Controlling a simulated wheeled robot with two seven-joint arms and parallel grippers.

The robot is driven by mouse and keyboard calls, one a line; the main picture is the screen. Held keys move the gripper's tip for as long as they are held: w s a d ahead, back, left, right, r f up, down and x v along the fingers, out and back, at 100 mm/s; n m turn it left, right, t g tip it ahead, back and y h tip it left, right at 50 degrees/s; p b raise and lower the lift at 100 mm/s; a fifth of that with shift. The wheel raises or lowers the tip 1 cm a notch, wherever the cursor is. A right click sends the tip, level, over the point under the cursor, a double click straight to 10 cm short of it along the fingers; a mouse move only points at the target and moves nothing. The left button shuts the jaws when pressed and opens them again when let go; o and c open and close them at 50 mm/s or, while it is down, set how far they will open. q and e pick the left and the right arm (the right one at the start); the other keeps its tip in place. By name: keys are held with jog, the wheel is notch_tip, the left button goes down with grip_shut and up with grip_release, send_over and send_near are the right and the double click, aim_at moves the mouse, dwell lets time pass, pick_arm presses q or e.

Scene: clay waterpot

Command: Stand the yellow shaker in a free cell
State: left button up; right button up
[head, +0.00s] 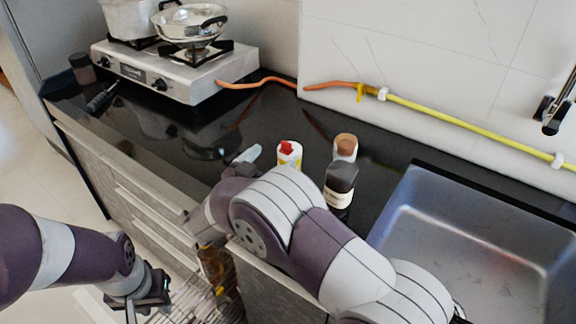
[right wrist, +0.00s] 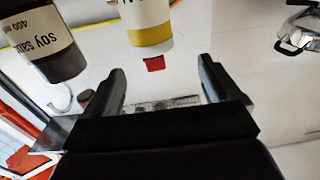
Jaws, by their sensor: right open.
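The yellow shaker (head: 289,154), a white bottle with yellow on it and a red cap, stands on the black counter behind my right arm; its lower part is hidden. In the right wrist view the shaker (right wrist: 150,28) appears upside down, beyond my right gripper (right wrist: 160,88), whose two fingers are apart with nothing between them.
A dark soy sauce bottle (head: 340,181) and a brown-capped jar (head: 345,147) stand right of the shaker. A brown bottle (head: 211,264) is in the drawer. The sink (head: 470,235) is at right, the gas stove (head: 185,77) at back left.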

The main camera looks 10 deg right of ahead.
aim_at(286, 151)
jog(key=x, duration=0.6)
jog(key=shift+d+f, duration=0.2)
jog(key=shift+d, duration=0.45)
jog(key=shift+d+r, duration=0.1)
jog(key=shift+w, duration=0.15)
jog(key=c, duration=1.4)
